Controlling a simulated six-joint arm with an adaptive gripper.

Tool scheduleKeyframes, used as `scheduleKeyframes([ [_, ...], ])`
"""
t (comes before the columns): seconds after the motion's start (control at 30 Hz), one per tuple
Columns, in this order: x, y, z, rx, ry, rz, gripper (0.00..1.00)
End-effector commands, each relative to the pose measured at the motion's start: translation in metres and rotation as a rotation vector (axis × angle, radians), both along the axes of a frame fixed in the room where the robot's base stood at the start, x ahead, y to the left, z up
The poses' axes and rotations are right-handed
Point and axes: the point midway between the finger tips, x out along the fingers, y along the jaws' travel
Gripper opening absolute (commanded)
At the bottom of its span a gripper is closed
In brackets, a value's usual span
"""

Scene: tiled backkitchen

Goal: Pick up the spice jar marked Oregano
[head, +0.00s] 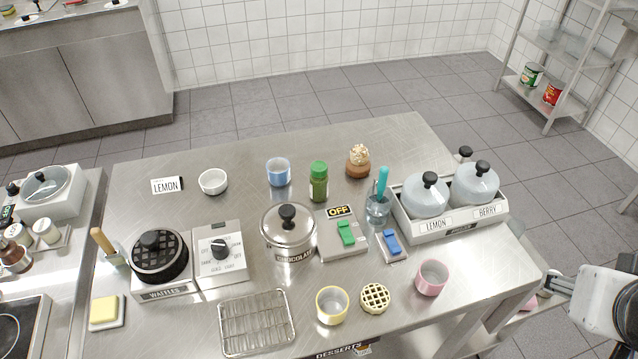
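A green-lidded jar (318,188) with green contents stands upright on the steel table, behind the switch box and right of the blue cup. Its label is not readable in this view, so I cannot tell whether it says Oregano. Several small shakers and jars (47,232) stand on the left counter, their labels also too small to read. My gripper (555,285) is at the right edge, beside the table's front right corner and far from the green-lidded jar. Its fingers are too unclear to tell open from shut. Nothing is seen held in it.
A blue cup (279,173), a cupcake (358,163) and a glass with a teal-handled tool (379,208) surround the jar. The domed lemon and berry stand (449,225) lies between my gripper and the jar. A pink cup (431,279) stands at the front right.

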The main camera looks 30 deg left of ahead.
Motion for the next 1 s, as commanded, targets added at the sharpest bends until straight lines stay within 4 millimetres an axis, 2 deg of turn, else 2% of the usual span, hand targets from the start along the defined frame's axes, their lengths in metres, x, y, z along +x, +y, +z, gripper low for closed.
scheduleKeyframes([
  [0.1, 0.033, 0.011, 0.005, -0.020, -0.057, 0.045, 0.46],
  [0.27, 0.074, 0.032, 0.011, -0.035, -0.142, 0.116, 0.46],
  [0.5, 0.128, 0.078, 0.017, -0.031, -0.261, 0.247, 0.46],
  [0.67, 0.156, 0.118, 0.017, -0.009, -0.332, 0.347, 0.46],
  [0.8, 0.174, 0.157, 0.015, 0.023, -0.389, 0.442, 0.46],
  [1.0, 0.188, 0.218, 0.007, 0.091, -0.456, 0.587, 0.46],
])
